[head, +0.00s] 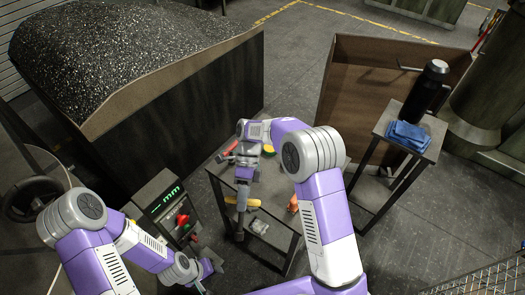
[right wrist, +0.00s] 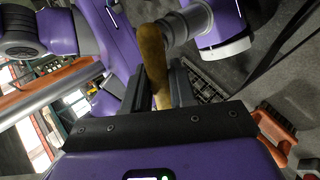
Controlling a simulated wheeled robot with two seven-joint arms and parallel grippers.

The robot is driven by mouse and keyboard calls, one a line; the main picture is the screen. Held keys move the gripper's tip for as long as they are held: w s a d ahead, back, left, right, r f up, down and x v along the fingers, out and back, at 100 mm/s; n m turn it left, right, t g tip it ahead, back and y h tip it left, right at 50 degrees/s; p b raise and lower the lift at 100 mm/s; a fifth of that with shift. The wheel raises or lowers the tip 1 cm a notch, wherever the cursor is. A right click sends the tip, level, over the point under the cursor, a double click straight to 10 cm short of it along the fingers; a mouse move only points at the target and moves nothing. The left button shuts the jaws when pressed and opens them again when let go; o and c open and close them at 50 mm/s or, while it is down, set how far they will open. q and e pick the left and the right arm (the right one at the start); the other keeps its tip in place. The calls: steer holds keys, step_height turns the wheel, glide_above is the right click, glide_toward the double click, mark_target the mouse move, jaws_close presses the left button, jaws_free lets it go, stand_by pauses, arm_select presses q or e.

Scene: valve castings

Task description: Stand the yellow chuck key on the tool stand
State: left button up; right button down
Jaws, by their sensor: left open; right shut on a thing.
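My right gripper (head: 239,232) hangs over the dark work table in the middle of the head view. It is shut on a mustard-yellow bar, the yellow chuck key (right wrist: 153,62), which sticks up between the dark fingers (right wrist: 168,92) in the right wrist view. In the head view a yellow length of the chuck key (head: 246,202) shows beside the gripper. My left gripper (head: 202,287) is open, low at the bottom edge of the head view, left of the table. I cannot make out the tool stand clearly; my right arm covers part of the table.
On the work table (head: 277,232) are an orange item (head: 293,204) and a clear, pale item (head: 258,227). A box with a green display (head: 166,196) stands left. A side table (head: 431,150) at right holds a black flask (head: 426,92) and blue cloth (head: 407,134). A large bin (head: 190,90) stands behind.

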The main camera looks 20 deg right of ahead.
steer(key=n+h, duration=0.1)
steer(key=n, duration=0.1)
steer(key=n+h, duration=0.2)
steer(key=f+n+h, duration=0.1)
steer(key=n+h, duration=0.1)
steer(key=shift+s+t, duration=0.15)
steer(key=shift+t, duration=0.15)
steer(key=n, duration=0.1)
steer(key=n+t+h, duration=0.1)
steer(key=n, duration=0.1)
steer(key=shift+d+f+h, duration=0.2)
steer(key=shift+d+h, duration=0.05)
steer(key=shift+h, duration=0.05)
steer(key=w+d+r+n+t+y+p, duration=0.1)
steer(key=w+d+n+t, duration=0.35)
steer(key=w+n, duration=0.5)
steer(key=w+d+r+n+t+y, duration=0.1)
steer(key=w+d+n+t+y, duration=0.15)
steer(key=w+d+n, duration=0.65)
steer(key=s+a+f+n+b, duration=0.2)
steer(key=a+f+n+b, duration=0.1)
steer(key=f+b, duration=0.2)
steer(key=shift+s+a+f+h, duration=0.35)
steer(key=shift+a+f, duration=0.05)
steer(key=shift+f, duration=0.35)
steer(key=shift+f+b, duration=0.35)
steer(key=c, duration=0.8)
jaws_free()
steer(key=shift+c, duration=0.2)
